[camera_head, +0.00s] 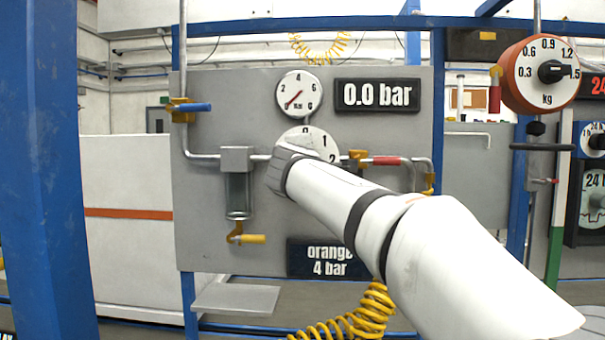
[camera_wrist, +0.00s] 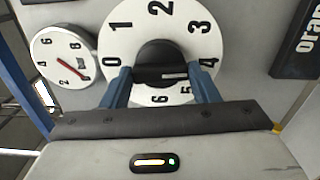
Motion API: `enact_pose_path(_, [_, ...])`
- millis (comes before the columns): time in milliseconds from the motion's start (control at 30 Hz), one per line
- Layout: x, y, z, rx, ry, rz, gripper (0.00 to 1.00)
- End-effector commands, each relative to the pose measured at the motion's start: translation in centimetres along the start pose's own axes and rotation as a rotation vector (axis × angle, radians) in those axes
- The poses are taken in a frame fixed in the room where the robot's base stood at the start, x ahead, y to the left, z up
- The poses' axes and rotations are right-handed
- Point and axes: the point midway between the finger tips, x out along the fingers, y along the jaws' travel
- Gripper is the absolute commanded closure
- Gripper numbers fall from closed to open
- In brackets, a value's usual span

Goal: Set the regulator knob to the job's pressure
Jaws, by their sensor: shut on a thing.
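The regulator knob (camera_wrist: 150,70) is black and sits at the middle of a white dial (camera_wrist: 118,42) numbered from 0. In the wrist view my gripper (camera_wrist: 163,86) has its two blue fingers on either side of the knob, shut on it. The knob's white mark points right, toward the 4. In the head view my gripper (camera_head: 281,172) covers the knob and much of its dial (camera_head: 318,138). The job sign (camera_head: 320,260) reads "orange 4 bar", partly behind my arm. The display (camera_head: 377,95) reads 0.0 bar. The round gauge (camera_head: 300,88) has its red needle near 0.
A blue-handled valve (camera_head: 190,107) is at the panel's upper left. A filter bowl (camera_head: 237,195) with a yellow-handled drain (camera_head: 247,238) hangs left of my gripper. A red-handled valve (camera_head: 386,161) is to the right. A coiled yellow hose (camera_head: 350,322) hangs below.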

Motion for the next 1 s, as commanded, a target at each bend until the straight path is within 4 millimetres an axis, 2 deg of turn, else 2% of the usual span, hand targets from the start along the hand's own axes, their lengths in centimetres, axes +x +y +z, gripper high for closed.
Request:
enact_pose_path(300, [0.04,-0.17,0.01,0.088,-0.001,-0.002,0.68])
enact_pose_path(767, [0.05,-0.13,0.02,0.097,-0.002,-0.002,0.68])
enact_pose_path(800, [0.05,-0.13,0.01,0.097,-0.002,-0.002,0.42])
enact_pose_path(1000, [0.04,-0.09,0.00,0.096,-0.001,-0.001,0.26])
